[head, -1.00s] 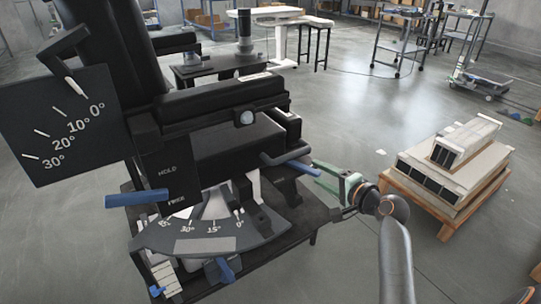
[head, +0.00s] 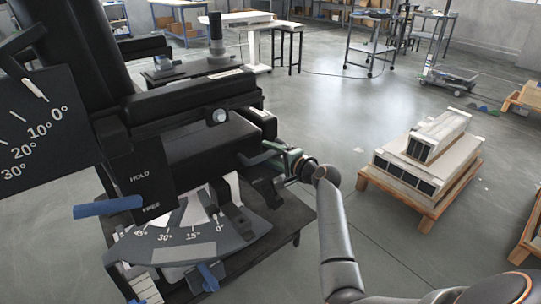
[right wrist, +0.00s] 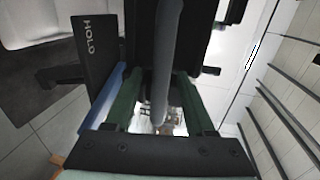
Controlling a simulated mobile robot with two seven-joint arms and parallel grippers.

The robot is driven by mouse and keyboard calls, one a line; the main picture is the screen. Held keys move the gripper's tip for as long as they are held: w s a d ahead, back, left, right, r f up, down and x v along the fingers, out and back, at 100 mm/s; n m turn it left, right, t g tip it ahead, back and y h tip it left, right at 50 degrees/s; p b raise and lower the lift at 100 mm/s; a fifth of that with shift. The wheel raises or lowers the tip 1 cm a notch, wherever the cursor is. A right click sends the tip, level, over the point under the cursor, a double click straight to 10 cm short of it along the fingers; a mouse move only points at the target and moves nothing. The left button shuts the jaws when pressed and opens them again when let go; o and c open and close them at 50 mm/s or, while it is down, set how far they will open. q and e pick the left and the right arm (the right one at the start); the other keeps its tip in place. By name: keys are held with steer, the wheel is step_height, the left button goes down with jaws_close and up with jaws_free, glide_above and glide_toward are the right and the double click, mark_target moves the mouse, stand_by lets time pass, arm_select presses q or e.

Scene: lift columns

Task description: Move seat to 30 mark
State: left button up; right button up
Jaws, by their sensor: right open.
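The seat (head: 210,143), a black padded block, is mounted on a black column assembly at left in the head view. Below it is a curved scale (head: 180,248) marked 0, 15, 30 and 45; a dark pointer (head: 232,216) lies near its 0. A dark plate (head: 45,130) at far left has marks 0° to 30°. A blue lever (head: 108,206) is beside the HOLD and FREE labels. My right gripper (head: 262,153), green-fingered, is open at the seat's right side. In the right wrist view its fingers (right wrist: 158,92) flank a grey bar (right wrist: 167,55); contact is unclear. My left gripper is not in view.
A wooden pallet with stacked boxes (head: 425,160) stands at right on the floor. A low dark bench (head: 188,72) is behind the machine. A second blue handle (head: 207,277) hangs under the scale. Open floor lies between machine and pallet.

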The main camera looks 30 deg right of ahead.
steer(key=shift+w, duration=0.1)
steer(key=shift+c, duration=0.4)
jaws_close()
stand_by(1.0)
